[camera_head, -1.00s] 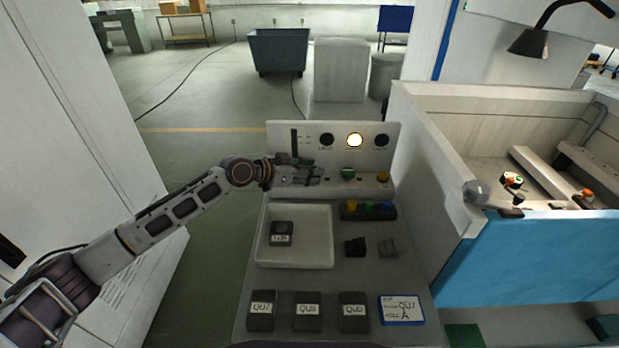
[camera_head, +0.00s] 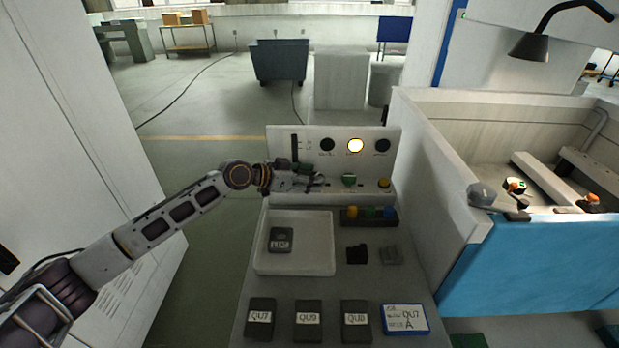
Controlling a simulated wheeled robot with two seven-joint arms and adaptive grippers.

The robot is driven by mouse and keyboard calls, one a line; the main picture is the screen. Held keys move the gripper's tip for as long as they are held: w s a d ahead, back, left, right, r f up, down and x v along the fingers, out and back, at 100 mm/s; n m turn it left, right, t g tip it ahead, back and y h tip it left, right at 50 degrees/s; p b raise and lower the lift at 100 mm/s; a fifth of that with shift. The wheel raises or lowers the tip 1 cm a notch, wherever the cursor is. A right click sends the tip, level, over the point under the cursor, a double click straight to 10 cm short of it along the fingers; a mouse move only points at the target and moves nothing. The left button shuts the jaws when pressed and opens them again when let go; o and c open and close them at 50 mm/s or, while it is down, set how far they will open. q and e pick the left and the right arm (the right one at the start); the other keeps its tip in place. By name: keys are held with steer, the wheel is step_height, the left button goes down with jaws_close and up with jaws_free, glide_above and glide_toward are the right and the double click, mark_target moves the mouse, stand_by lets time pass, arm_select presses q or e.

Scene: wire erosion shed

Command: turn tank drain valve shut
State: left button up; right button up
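My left gripper (camera_head: 316,181) reaches in from the left over the back of the bench, in front of the upright control panel (camera_head: 311,146). Its fingertips are just left of a green knob (camera_head: 348,180), with a small gap showing. The fingers are small and dark here, so I cannot tell how far they are parted. A dark green part shows just above the fingers; I cannot tell what it belongs to.
The bench holds a white tray (camera_head: 293,270) with a labelled dark block (camera_head: 280,239), several labelled blocks in front, and a blue-edged card (camera_head: 405,319). A yellow knob (camera_head: 384,183) is right of the green one. A black lamp (camera_head: 530,45) hangs over the tank.

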arm_select(q)
steer(key=shift+o, duration=0.3)
steer(key=shift+r, duration=0.1)
steer(key=shift+s+a+r, duration=0.1)
steer(key=shift+a, duration=0.25)
steer(key=v, duration=0.7)
steer(key=shift+s, duration=0.25)
stand_by(0.6)
